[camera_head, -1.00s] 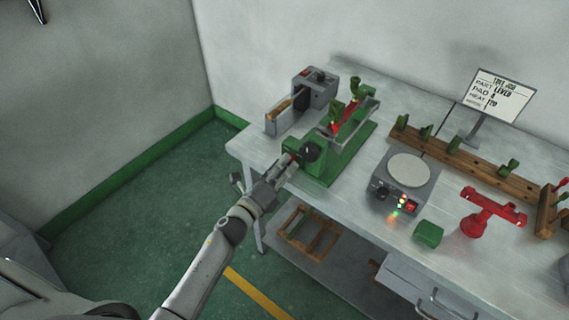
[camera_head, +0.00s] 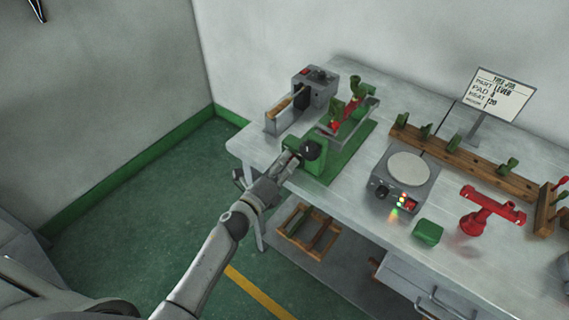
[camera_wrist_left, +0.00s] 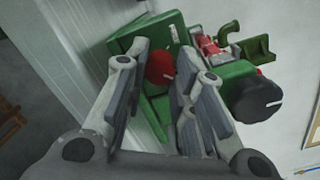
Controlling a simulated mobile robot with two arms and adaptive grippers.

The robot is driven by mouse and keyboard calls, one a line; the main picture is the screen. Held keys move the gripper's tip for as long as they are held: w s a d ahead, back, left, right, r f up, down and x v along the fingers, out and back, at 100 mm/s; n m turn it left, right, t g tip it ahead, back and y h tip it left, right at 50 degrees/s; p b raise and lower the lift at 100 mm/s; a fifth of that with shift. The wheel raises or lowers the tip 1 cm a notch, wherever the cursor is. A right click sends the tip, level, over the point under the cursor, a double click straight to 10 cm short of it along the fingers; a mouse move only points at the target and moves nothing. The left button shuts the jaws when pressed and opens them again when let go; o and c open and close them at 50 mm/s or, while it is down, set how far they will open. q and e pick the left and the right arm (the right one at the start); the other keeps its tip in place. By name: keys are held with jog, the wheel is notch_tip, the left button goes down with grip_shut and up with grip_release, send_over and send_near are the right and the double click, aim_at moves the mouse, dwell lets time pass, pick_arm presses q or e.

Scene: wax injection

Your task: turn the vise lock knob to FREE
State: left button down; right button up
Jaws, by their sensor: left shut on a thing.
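The green vise (camera_head: 330,164) stands at the left part of the bench. My left gripper (camera_head: 289,156) reaches its near left side. In the left wrist view a red knob (camera_wrist_left: 160,68) sits between the fingers of my left gripper (camera_wrist_left: 166,76), which is shut on it. A black round knob (camera_wrist_left: 258,98) with a white mark lies to the right, outside the fingers; in the head view the gripper partly hides it. No FREE label can be read, so I cannot tell the knob's setting. My right gripper is not in view.
A grey box machine (camera_head: 316,90) stands behind the vise. A hot plate (camera_head: 405,170), a green block (camera_head: 428,232), a red stand (camera_head: 478,214), a wooden rack (camera_head: 465,163) and a sign (camera_head: 499,95) are to the right.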

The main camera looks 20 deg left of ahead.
pick_arm(q)
jog(key=n+p, duration=0.2)
jog(key=n, duration=0.3)
jog(key=shift+r, duration=0.1)
jog(key=n+p, duration=0.1)
jog(key=n, duration=0.2)
jog(key=shift+a+g+p, duration=0.1)
jog(key=shift+g+p, duration=0.3)
jog(key=n+p, duration=0.1)
jog(key=n, duration=0.2)
jog(key=n+h+p, duration=0.1)
jog(key=n, duration=0.3)
jog(key=shift+g, duration=0.3)
jog(key=shift+n, duration=0.8)
jog(key=c, duration=1.5)
grip_release()
